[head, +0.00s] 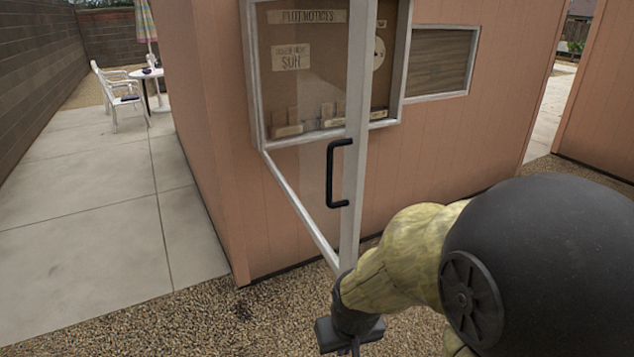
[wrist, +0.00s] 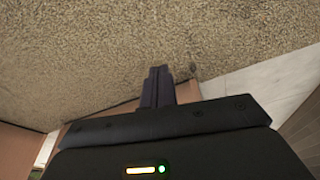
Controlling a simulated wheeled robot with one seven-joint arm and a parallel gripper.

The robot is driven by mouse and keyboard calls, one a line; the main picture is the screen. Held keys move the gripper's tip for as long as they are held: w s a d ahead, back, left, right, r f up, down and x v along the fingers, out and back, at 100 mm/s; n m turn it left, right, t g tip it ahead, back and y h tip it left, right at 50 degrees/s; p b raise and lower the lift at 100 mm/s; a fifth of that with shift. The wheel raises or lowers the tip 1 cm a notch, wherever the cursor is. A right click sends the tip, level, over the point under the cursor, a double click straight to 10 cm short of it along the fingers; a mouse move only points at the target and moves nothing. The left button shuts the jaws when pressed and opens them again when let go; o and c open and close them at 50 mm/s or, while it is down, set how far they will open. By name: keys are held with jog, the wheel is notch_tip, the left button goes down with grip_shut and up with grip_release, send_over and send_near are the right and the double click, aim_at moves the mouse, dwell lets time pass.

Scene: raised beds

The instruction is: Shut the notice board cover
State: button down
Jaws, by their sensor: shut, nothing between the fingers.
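The notice board (head: 322,65) is fixed to the pink shed wall, with paper notices and small items along its lower ledge. Its clear cover (head: 318,165) has a pale frame and swings out from the left side of the board toward me. It stands wide open. A black handle (head: 333,173) sits on the cover's near upright. My gripper (wrist: 160,74) is shut and empty, pointing down at the gravel in the wrist view. In the head view my arm's end is low, just below the cover's bottom near corner; whether it touches the cover I cannot tell. The fingertips are hidden there.
A shuttered window (head: 438,61) is right of the board. Gravel (head: 225,325) covers the ground in front, with paving (head: 80,230) on the left. A white chair (head: 120,95) and round table (head: 148,73) stand far back left. Another pink wall (head: 605,110) is at right.

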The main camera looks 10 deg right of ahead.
jog(key=w+a+r+n+h+p, duration=0.3)
jog(key=w+r+n+h+p, duration=0.1)
jog(key=w+r+n+p, duration=0.3)
jog(key=w+a+r+n+g+h+p, duration=0.1)
jog(key=w+a+r+n+h+p, duration=0.2)
jog(key=w+r+n+p, duration=0.4)
jog(key=w+r+n+h, duration=0.1)
jog(key=w+n, duration=0.1)
jog(key=n, duration=0.3)
jog(key=shift+w+a+n+h, duration=0.2)
jog(key=shift+a+n+h, duration=0.1)
jog(key=shift+a+h, duration=0.1)
jog(key=p, duration=0.5)
send_near(350, 254)
jog(key=x, duration=0.5)
jog(key=shift+f, duration=0.25)
jog(key=shift+w+d+f, duration=0.1)
jog(key=shift+d+f, duration=0.05)
jog(key=shift+d, duration=0.1)
jog(key=shift+d, duration=0.1)
